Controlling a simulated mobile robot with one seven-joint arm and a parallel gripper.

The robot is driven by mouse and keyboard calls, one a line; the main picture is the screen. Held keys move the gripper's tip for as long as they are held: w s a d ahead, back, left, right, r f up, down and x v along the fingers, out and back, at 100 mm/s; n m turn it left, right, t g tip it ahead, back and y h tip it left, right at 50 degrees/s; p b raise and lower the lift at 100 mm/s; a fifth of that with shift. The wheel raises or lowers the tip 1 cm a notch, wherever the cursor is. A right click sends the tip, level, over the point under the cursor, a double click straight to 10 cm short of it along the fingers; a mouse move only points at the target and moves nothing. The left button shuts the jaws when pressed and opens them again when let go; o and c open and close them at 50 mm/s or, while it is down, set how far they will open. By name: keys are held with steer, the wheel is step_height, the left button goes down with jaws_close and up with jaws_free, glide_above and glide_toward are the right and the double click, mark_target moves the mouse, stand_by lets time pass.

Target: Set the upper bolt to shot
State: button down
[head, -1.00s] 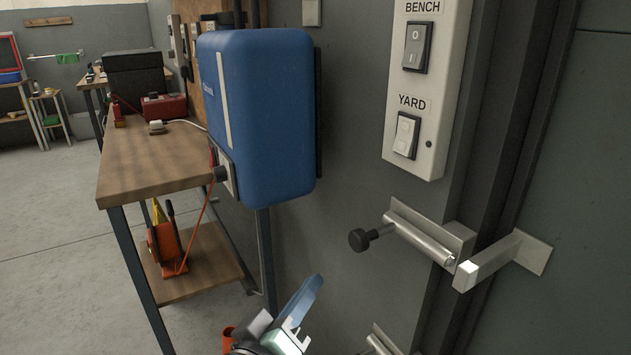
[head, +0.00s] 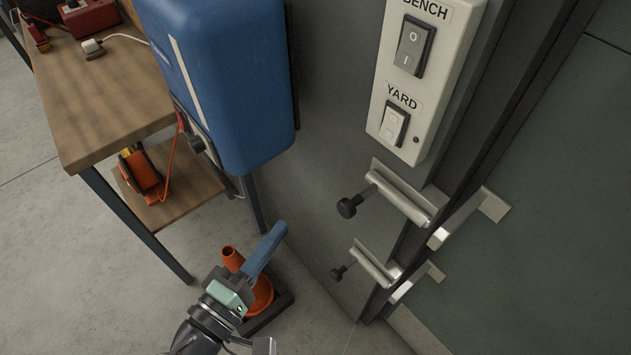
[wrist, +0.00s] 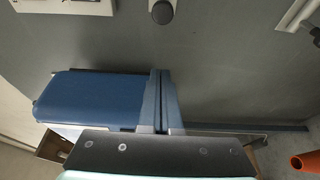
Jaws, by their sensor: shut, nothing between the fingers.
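The upper bolt (head: 402,198) is a silver bar on a plate on the grey wall, below the switch box. Its black knob (head: 348,207) sticks out at the left end. Its right end appears to stop short of the silver keeper (head: 470,217) on the door panel. The similar lower bolt (head: 375,265) sits beneath it. My gripper (head: 283,229) is shut and empty, with blue fingers pointing up and right. It is left of and lower than the upper bolt's knob, apart from it. In the wrist view the closed fingers (wrist: 162,100) stand upright at the middle.
A blue wall cabinet (head: 220,85) hangs above and left of my gripper. A wooden bench (head: 100,110) stands at left. An orange cone-like object (head: 258,292) is on the floor behind my gripper. The switch box (head: 417,80) is above the bolts.

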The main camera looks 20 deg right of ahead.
mark_target(362, 197)
stand_by(0.3)
steer(key=w+d+p, duration=0.2)
steer(key=d, duration=0.7)
steer(key=shift+w, duration=0.25)
stand_by(0.3)
